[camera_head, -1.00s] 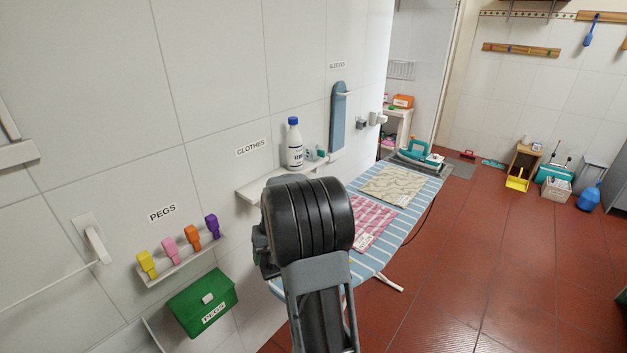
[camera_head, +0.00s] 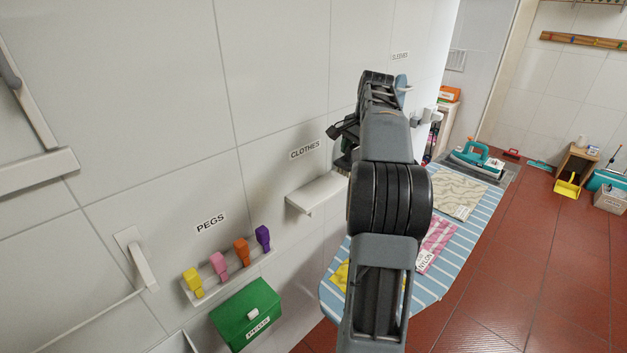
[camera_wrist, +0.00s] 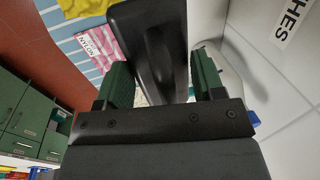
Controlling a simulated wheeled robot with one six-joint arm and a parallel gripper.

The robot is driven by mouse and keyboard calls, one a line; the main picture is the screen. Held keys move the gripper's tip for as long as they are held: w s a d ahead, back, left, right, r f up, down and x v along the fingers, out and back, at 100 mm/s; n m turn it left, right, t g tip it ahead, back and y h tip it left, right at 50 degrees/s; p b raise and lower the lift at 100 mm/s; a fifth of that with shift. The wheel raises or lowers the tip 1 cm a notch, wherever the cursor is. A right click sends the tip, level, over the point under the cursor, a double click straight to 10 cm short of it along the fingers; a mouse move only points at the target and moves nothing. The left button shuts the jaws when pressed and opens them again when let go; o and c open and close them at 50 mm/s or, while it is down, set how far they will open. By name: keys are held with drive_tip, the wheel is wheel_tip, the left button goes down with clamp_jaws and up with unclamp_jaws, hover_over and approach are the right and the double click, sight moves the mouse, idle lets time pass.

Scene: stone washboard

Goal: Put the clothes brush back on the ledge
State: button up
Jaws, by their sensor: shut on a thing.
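The clothes brush (camera_wrist: 152,45) shows in the wrist view as a dark, long body between the green finger pads of my gripper (camera_wrist: 163,78). My gripper is shut on it. In the head view my gripper (camera_head: 345,132) is up by the wall, beside the CLOTHES label and above the ledge. The white ledge (camera_head: 312,194) sticks out from the wall below that label. Its left part is bare; its right part is hidden behind my arm.
Several coloured pegs (camera_head: 241,251) stand on a rail at the lower left, above a green box (camera_head: 246,315). A striped ironing board (camera_head: 455,258) with cloths lies right of the ledge. An iron (camera_head: 478,160) stands farther back.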

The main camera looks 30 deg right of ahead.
drive_tip(key=w+a+f, duration=0.1)
drive_tip(key=w+f, duration=0.1)
drive_tip(key=w, duration=0.1)
drive_tip(key=w+a+f+p, duration=0.1)
drive_tip(key=w+a+f, duration=0.1)
drive_tip(key=w+f, duration=0.1)
drive_tip(key=w+a+f+p, duration=0.1)
drive_tip(key=w+a+f, duration=0.1)
drive_tip(key=w+f, duration=0.1)
drive_tip(key=shift+w, duration=0.5)
drive_tip(key=shift+w+a+f+p, duration=0.15)
drive_tip(key=shift+f+p, duration=0.1)
drive_tip(key=shift+p, duration=0.05)
drive_tip(key=shift+w+a+f, duration=0.1)
drive_tip(key=shift+w+f, duration=0.05)
drive_tip(key=shift+f, duration=0.45)
drive_tip(key=shift+w+f, duration=0.1)
drive_tip(key=shift+f, duration=1.1)
drive_tip(key=o, duration=1)
drive_tip(key=shift+f, duration=0.1)
